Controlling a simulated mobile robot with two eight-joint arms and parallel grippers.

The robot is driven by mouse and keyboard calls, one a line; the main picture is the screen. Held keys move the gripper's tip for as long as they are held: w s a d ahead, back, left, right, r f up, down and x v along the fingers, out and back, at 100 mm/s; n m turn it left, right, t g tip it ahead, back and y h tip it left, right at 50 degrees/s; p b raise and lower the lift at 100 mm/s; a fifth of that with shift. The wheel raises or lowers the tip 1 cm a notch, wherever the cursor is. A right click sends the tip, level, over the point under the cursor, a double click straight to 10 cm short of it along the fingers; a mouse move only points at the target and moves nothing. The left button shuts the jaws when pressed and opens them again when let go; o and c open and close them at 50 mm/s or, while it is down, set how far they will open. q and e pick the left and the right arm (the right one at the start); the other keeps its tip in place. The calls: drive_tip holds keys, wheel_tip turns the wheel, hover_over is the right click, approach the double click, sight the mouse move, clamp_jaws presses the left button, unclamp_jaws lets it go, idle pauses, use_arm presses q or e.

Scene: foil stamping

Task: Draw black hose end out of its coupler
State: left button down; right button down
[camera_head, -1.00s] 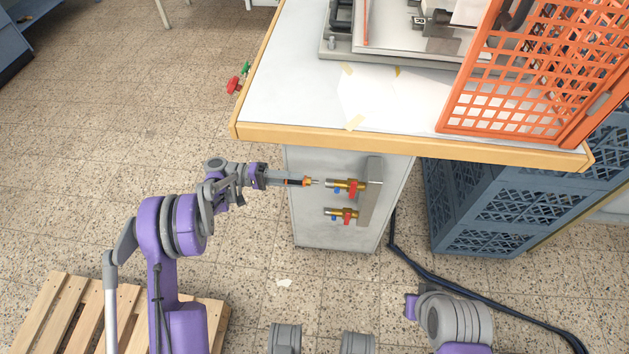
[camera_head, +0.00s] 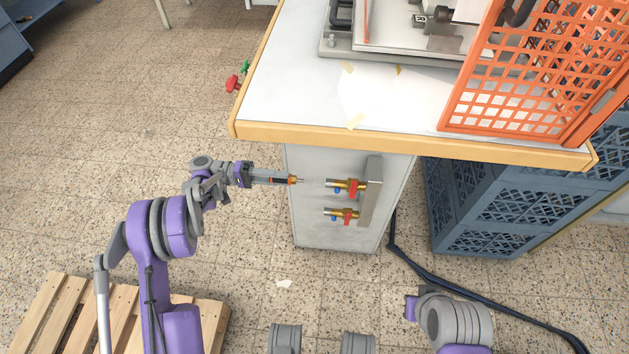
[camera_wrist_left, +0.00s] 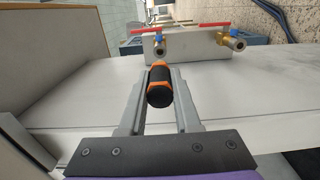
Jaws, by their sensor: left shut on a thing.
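My left gripper (camera_head: 288,180) is shut on the black hose end (camera_wrist_left: 160,90), which has orange bands and lies between the two fingers in the left wrist view. The hose end's thin tip points right in the head view. A visible gap separates it from the upper brass coupler (camera_head: 344,184), which has a red lever. In the left wrist view this coupler (camera_wrist_left: 159,46) sits straight beyond the hose end. A second, lower brass coupler (camera_head: 340,213) is empty. My right gripper is out of view; only part of that arm shows.
The couplers are on a grey bracket (camera_head: 371,195) on the cabinet side (camera_head: 308,222), below the table's yellow edge (camera_head: 400,146). Blue crates (camera_head: 480,215) are at right, a wooden pallet (camera_head: 75,310) at lower left. Floor left of the cabinet is clear.

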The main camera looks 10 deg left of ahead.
use_arm(q)
drive_tip(key=shift+a, duration=1.5)
